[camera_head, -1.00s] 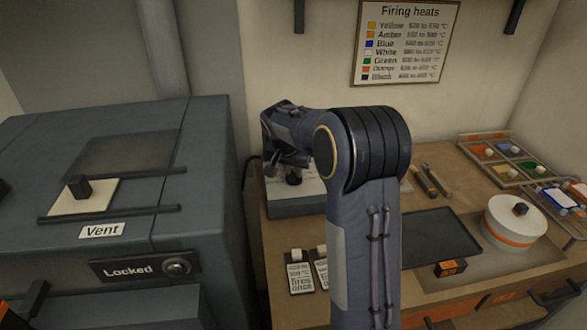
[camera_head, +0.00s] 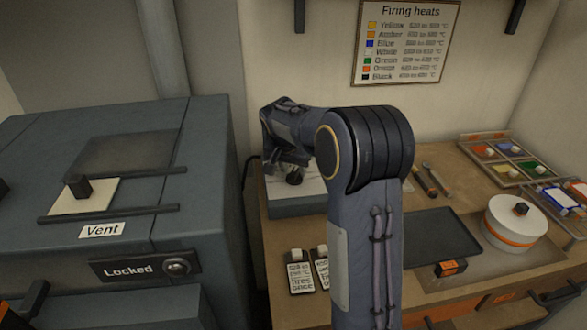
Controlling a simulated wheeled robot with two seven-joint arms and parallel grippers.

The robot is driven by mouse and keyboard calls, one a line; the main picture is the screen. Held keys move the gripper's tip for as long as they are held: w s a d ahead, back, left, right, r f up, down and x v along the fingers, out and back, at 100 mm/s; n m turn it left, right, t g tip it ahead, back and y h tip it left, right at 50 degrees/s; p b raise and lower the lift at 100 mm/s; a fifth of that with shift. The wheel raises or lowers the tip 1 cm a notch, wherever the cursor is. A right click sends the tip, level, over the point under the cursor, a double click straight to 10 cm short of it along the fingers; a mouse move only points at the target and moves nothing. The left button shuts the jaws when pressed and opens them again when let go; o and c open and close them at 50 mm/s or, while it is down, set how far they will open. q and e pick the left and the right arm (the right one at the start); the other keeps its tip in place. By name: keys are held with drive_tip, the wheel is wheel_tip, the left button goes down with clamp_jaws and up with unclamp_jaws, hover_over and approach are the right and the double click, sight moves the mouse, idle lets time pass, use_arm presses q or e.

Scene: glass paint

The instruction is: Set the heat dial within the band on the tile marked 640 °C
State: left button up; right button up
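My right arm comes up from the bottom middle and reaches over the bench. Its gripper (camera_head: 290,172) is at a small dark knob, likely the heat dial (camera_head: 294,178), on a grey box with a pale top (camera_head: 292,206) at the back left of the bench. My arm hides much of the box and any dial markings. I cannot tell whether the fingers are closed on the knob. Small tags (camera_head: 299,272) lie in front of the box; their print is too small to read surely.
The grey kiln (camera_head: 120,175) with its Vent slider (camera_head: 85,196) and Locked plate (camera_head: 145,266) stands left. A Firing heats chart (camera_head: 405,42) hangs on the wall. Right on the bench are a dark tray (camera_head: 440,250), a round white pot (camera_head: 515,222) and a paint tray (camera_head: 515,160).

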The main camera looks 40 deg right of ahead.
drive_tip(key=v, duration=0.7)
drive_tip(key=shift+s, duration=0.15)
drive_tip(key=s+a+f+n+t+y, duration=0.1)
drive_tip(key=s+a+f+n+y, duration=0.1)
drive_tip(key=s+a, duration=0.5)
drive_tip(key=s+a+f+n+t+y, duration=0.1)
drive_tip(key=s+a+f+n+y, duration=0.1)
drive_tip(key=s+a, duration=0.4)
drive_tip(key=s+a+f+n+t+y, duration=0.1)
drive_tip(key=s+a+n, duration=0.5)
drive_tip(key=s, duration=0.8)
drive_tip(key=a+f+y, duration=0.1)
drive_tip(key=y, duration=0.1)
drive_tip(key=shift+s+a+y, duration=0.25)
drive_tip(key=shift+a+y, duration=0.05)
